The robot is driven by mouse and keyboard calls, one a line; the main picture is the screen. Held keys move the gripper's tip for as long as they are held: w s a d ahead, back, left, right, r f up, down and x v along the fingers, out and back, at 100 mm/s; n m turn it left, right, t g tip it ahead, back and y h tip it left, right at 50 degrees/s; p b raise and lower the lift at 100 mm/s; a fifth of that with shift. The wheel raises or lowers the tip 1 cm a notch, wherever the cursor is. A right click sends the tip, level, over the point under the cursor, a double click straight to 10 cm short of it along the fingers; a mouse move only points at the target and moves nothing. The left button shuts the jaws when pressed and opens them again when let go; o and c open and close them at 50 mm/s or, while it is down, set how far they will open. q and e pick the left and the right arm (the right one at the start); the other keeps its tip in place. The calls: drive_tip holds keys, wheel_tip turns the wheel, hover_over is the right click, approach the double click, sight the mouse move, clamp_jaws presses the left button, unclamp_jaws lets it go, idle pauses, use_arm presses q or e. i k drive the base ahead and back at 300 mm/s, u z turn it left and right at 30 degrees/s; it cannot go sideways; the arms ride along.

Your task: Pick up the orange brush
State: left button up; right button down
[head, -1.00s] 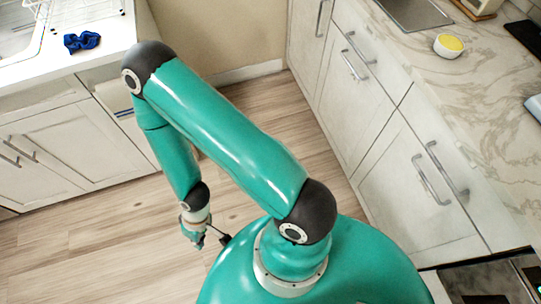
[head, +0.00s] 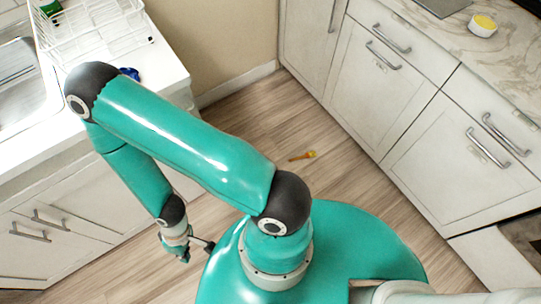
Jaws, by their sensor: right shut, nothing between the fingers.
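A small orange brush (head: 302,156) lies on the wooden floor, to the right of my raised teal arm and in front of the right-hand cabinets. My right gripper (head: 183,257) hangs low at the lower left of the head view, beside my round base. It is shut and empty, well apart from the brush, which lies up and to the right of it across my arm. My left gripper is not in view.
White cabinets (head: 367,90) with a marble counter line the right side. A white counter with a dish rack (head: 95,35) and a blue cloth (head: 130,74) is at left. A yellow-topped bowl (head: 482,26) sits on the right counter. Floor around the brush is clear.

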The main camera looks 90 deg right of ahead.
sight(312, 154)
drive_tip(key=u, duration=0.45)
drive_tip(key=i, duration=0.25)
drive_tip(key=z, duration=2.5)
drive_tip(key=i, duration=0.25)
drive_tip(key=z, duration=1.85)
drive_tip(key=k, duration=0.6)
drive_tip(key=z, duration=0.45)
drive_tip(key=i, duration=1.65)
drive_tip(key=u, duration=0.4)
